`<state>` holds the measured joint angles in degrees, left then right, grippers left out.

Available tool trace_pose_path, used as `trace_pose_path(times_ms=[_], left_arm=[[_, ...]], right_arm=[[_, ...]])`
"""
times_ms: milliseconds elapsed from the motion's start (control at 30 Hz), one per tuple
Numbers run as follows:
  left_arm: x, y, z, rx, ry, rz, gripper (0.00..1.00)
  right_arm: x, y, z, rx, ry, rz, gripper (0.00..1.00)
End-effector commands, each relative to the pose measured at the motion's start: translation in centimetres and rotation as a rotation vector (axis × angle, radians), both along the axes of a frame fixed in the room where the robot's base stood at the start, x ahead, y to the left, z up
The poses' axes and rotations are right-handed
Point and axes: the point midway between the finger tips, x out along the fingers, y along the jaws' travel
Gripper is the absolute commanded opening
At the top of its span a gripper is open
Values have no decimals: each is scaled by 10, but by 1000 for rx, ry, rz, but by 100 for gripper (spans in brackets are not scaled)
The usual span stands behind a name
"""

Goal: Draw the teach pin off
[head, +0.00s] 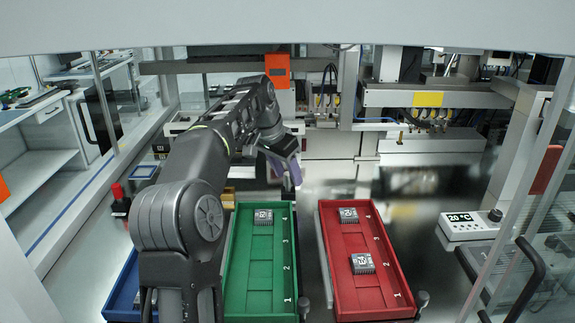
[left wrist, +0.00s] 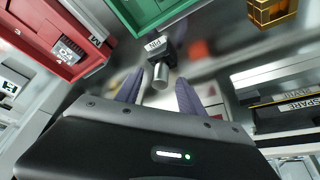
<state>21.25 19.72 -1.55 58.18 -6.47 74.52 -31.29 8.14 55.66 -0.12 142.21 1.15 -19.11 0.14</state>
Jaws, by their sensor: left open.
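A short metal cylinder (left wrist: 160,75), which I take for the teach pin, shows in the left wrist view. A dark block with a white label (left wrist: 158,46) is at its far end. My left gripper (left wrist: 158,92) is open, its two purple fingers on either side of the cylinder in the picture. I cannot tell whether they touch it. In the head view my left gripper (head: 291,174) hangs behind the green tray, and the pin is hidden by the gripper and arm. My right gripper is not in view.
A green tray (head: 236,262) holds one chip (head: 263,216). A red tray (head: 386,238) holds two chips. A blue tray (head: 124,288) is partly behind my arm. A gold block (left wrist: 272,12) stands near the gripper. A 20 °C unit (head: 470,226) is at right.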

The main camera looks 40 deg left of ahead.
Motion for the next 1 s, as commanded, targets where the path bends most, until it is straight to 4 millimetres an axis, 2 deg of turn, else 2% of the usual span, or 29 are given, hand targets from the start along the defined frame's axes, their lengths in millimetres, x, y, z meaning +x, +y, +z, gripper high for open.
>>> trace_pose_path(times_ms=[133,400,1000], left_arm=[[4,4,-9,0,-1,1,47],[5,4,-10,0,-1,1,47],[5,4,-10,0,-1,0,0]], right_arm=[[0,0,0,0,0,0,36],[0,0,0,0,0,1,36],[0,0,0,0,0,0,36]])
